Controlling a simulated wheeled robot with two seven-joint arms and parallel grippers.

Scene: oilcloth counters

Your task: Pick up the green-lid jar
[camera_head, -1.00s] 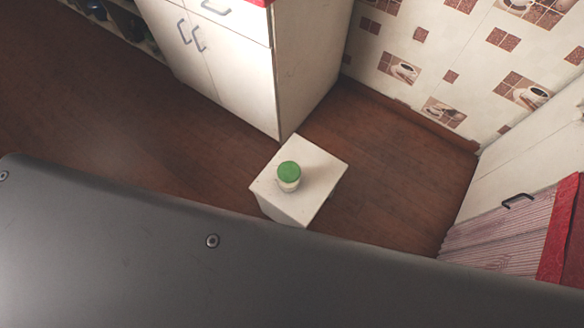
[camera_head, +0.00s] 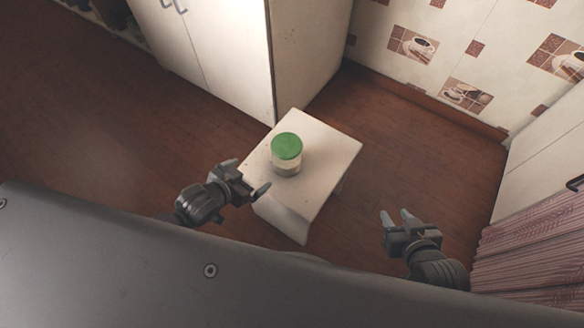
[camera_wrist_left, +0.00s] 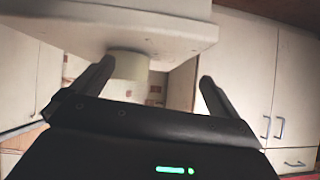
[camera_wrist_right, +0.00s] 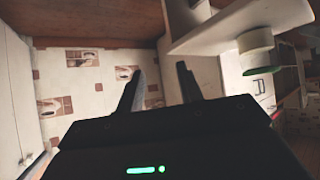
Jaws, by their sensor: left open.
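The green-lid jar (camera_head: 287,152) stands upright on a small white table, with a green lid and a pale body. My left gripper (camera_head: 247,176) is open and empty, just left of the jar near the table's left edge, its fingers pointing towards it. The jar's pale body (camera_wrist_left: 128,66) shows upside down beyond the fingers in the left wrist view; its lid is hard to make out there. My right gripper (camera_head: 396,214) is open and empty, right of the table and apart from the jar. The right wrist view shows the jar (camera_wrist_right: 256,48) inverted at upper right.
The small white table (camera_head: 325,150) holds only the jar. A white cabinet (camera_head: 235,60) stands close behind it. A tiled wall (camera_head: 450,60) is at the back right, and a pink striped curtain (camera_head: 530,250) hangs at the right. Brown floor lies open at the left.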

